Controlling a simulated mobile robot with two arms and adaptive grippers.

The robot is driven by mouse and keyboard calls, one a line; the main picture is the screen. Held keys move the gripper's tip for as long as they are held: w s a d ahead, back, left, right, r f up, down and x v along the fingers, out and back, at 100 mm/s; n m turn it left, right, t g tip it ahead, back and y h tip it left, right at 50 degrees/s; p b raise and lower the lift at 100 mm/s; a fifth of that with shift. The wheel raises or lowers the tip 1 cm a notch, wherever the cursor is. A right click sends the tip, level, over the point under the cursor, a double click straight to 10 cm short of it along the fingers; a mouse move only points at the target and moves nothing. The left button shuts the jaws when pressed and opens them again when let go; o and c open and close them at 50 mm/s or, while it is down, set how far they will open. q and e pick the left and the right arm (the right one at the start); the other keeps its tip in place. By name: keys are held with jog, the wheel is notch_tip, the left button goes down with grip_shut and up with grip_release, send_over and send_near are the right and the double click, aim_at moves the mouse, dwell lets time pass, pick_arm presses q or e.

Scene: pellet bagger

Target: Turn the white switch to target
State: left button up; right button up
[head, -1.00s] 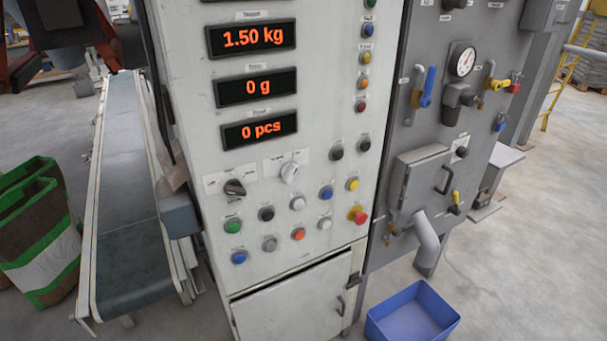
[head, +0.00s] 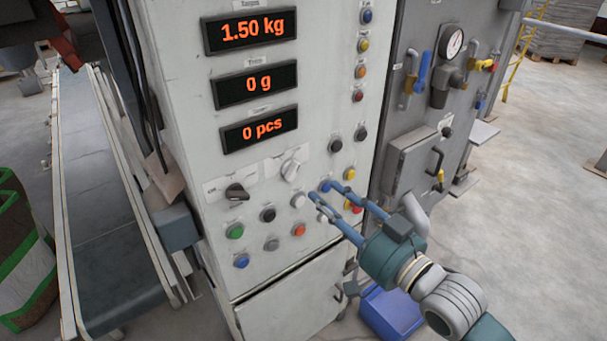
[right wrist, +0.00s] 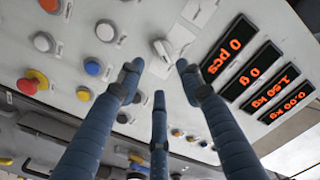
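The white switch (head: 291,170) is a rotary knob on the pale panel front, under the orange displays. Its handle looks tilted in the head view. My right gripper (head: 320,191) comes from the lower right, its blue fingers spread and empty in front of the panel, right of and a little below the switch. In the right wrist view the switch (right wrist: 163,48) shows just beyond and between the open fingertips (right wrist: 160,68), apparently untouched. My left gripper is not in view.
A black switch (head: 237,192) sits left of the white one. Several push buttons lie below and right, including a red emergency button (head: 354,207) close to my right fingers. A blue bin (head: 388,312) stands on the floor; a conveyor (head: 105,200) is at left.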

aim_at(292, 171)
jog(key=p+x, duration=0.1)
jog(key=x, duration=0.8)
jog(key=shift+w+a+p, duration=0.2)
jog(key=shift+w+p, duration=0.05)
jog(key=shift+p, duration=0.1)
grip_shut()
